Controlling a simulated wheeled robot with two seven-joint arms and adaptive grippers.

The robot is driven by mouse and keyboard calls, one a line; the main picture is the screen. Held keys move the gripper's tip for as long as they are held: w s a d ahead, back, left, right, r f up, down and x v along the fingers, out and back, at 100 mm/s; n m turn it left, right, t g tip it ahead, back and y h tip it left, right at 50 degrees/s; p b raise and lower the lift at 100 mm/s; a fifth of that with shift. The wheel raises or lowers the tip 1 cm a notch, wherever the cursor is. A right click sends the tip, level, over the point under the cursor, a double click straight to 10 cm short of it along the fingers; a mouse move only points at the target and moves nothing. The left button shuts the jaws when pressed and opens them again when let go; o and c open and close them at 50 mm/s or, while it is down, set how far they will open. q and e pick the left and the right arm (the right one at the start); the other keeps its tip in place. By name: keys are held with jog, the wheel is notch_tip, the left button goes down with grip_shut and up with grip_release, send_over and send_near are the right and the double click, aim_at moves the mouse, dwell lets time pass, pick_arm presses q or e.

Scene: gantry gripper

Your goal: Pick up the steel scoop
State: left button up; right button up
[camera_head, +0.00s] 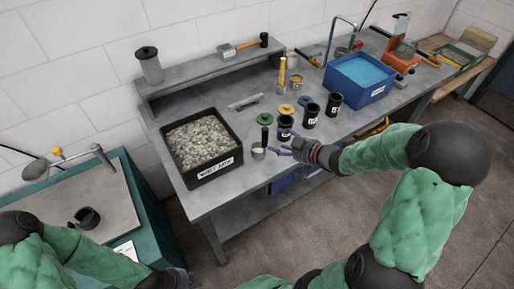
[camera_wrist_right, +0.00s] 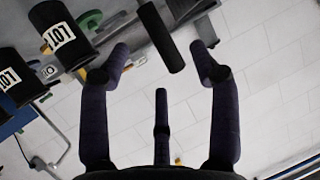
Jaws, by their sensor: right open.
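The steel scoop (camera_head: 258,152) stands on the grey workbench, right of the black tub of pale chunks (camera_head: 204,145). Its black handle (camera_head: 265,136) points up. In the right wrist view, what looks like this handle (camera_wrist_right: 161,36) lies ahead, between and beyond the fingertips; the scoop's bowl is hidden there. My right gripper (camera_head: 281,150) is open beside the scoop, reaching in from the right; its spread fingers also show in the wrist view (camera_wrist_right: 160,56). Nothing is between them. My left gripper (camera_head: 186,276) is low in the head view, away from the bench, its fingers unclear.
Black labelled cups (camera_head: 311,116) stand close to my right gripper; two show large in the wrist view (camera_wrist_right: 62,35). Coloured lids (camera_head: 287,109) lie behind them. A blue bin (camera_head: 359,79) stands farther right.

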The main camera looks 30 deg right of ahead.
aim_at(266, 137)
jog(key=shift+b+x, duration=1.3)
jog(key=shift+x, duration=2.85)
jog(key=shift+d, duration=0.2)
jog(key=c, duration=1.2)
